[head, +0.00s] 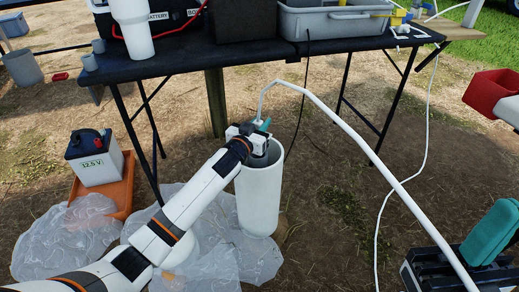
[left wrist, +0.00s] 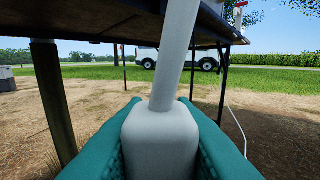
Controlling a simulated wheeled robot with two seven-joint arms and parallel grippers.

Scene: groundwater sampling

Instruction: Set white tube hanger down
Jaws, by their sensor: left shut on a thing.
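My left gripper (head: 263,125) is shut on the white tube hanger. In the left wrist view the hanger (left wrist: 162,140) is a pale rounded block between my two teal finger pads, with a white tube (left wrist: 177,50) rising from it. In the head view the tube (head: 345,130) arches up from the gripper and runs down to the lower right. The gripper is at the top of a tall white cylinder (head: 258,200) standing on the ground. I cannot tell whether the hanger touches its rim. My right gripper (head: 465,255) is partly in view at the lower right, with a teal pad showing.
A black folding table (head: 210,55) stands behind, with a grey tub (head: 335,22) and a black case on it. A 12.5 V battery (head: 95,160) sits in an orange tray at left. Clear plastic sheeting (head: 60,238) lies around the cylinder. A red bin (head: 492,92) is at right.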

